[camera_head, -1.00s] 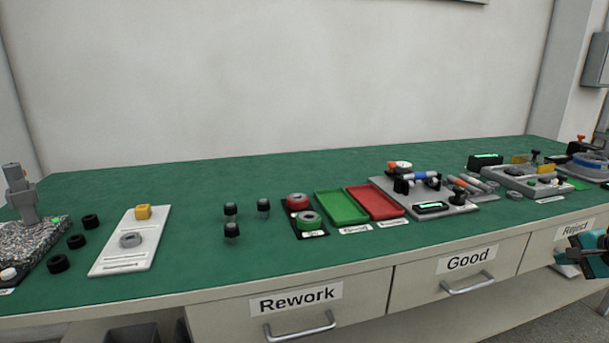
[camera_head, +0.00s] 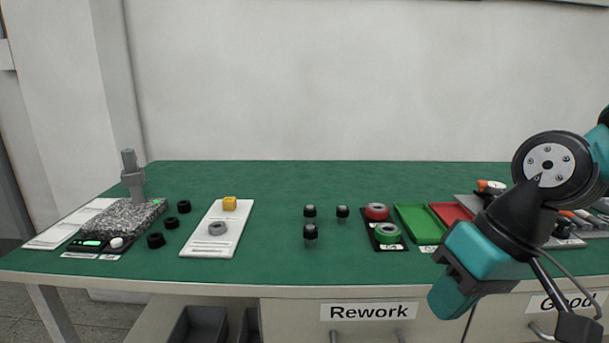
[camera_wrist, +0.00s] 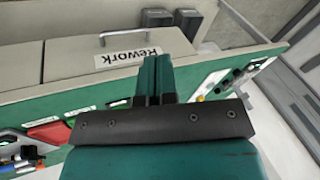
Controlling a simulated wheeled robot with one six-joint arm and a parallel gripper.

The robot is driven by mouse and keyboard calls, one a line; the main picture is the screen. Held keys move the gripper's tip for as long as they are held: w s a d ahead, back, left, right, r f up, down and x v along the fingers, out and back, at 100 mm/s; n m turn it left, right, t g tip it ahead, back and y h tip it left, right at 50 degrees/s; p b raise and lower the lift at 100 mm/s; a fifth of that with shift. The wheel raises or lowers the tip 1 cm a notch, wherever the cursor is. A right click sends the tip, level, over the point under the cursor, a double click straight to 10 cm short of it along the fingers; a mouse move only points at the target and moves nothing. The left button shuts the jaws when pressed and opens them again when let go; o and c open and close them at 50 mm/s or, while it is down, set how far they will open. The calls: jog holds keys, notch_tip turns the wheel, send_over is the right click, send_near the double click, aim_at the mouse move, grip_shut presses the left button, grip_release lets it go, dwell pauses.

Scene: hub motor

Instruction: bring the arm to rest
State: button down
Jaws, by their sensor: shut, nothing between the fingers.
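My arm (camera_head: 490,245) reaches in from the right in the head view, bent downward in front of the bench's front edge. It covers part of the bench's right side. In the wrist view, my gripper (camera_wrist: 155,62) has its two teal fingers together, with nothing between them. The fingers show against the bench's front, beside the drawer labelled Rework (camera_wrist: 128,57), which looks upside down there. I cannot tell the exact gap to the bench.
The green bench (camera_head: 280,185) holds a granite block with a stand (camera_head: 133,180), a white plate (camera_head: 222,245), a green tray (camera_head: 420,222) and a red tray (camera_head: 450,212). The Rework drawer (camera_head: 368,311) is closed below. The bench's middle back is clear.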

jog(key=s+a+n+g, duration=0.1)
jog(key=s+a+n, duration=0.25)
jog(key=s, duration=0.45)
notch_tip(320, 180, up, 16)
jog(key=p, duration=1.6)
jog(key=shift+d, duration=0.35)
jog(key=shift+w, duration=0.1)
